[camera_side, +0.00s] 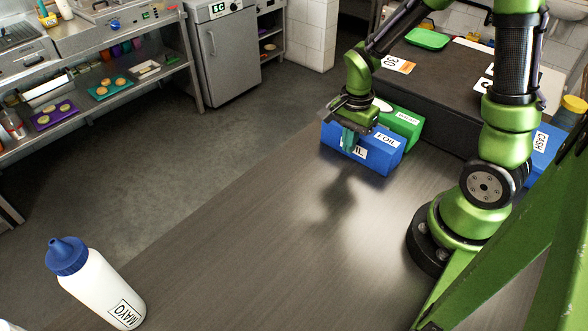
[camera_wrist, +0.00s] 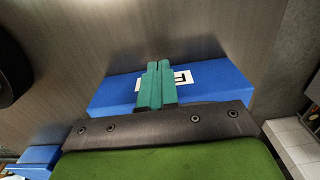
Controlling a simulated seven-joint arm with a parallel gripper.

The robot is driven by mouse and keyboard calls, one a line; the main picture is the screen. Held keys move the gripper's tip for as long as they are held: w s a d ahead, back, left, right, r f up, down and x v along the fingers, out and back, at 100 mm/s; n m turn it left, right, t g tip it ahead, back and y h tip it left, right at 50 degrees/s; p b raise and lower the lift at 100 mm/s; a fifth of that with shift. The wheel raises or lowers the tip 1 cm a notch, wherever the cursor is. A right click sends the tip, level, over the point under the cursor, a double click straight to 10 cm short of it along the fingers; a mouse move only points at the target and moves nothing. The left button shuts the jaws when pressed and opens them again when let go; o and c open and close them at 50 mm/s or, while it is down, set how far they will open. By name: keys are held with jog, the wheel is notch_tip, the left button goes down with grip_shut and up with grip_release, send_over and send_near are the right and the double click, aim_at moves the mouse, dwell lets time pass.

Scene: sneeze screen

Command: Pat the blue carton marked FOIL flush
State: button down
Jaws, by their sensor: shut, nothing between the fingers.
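The blue carton marked FOIL (camera_side: 384,156) lies on the counter, against or just in front of a green carton (camera_side: 402,124). Its front and top labels show in the side view; my fingers partly cover the front one. My gripper (camera_side: 348,143) is shut and empty, pointing down at the carton's near side. In the wrist view the teal fingers (camera_wrist: 155,90) lie together over the blue carton (camera_wrist: 215,85) and part of its white label. I cannot tell whether the fingertips touch the carton.
A dark raised block (camera_side: 440,85) stands behind the cartons. Another blue carton marked CASH (camera_side: 543,145) is to the right, beyond my arm. A MAYO bottle (camera_side: 100,285) stands at the front left. The counter (camera_side: 270,240) between is clear.

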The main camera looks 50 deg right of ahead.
jog(key=shift+d, duration=0.35)
dwell(0.3)
jog(key=shift+d, duration=1.8)
jog(key=shift+a, duration=0.15)
jog(key=shift+a, duration=0.6)
jog(key=shift+r, duration=4.55)
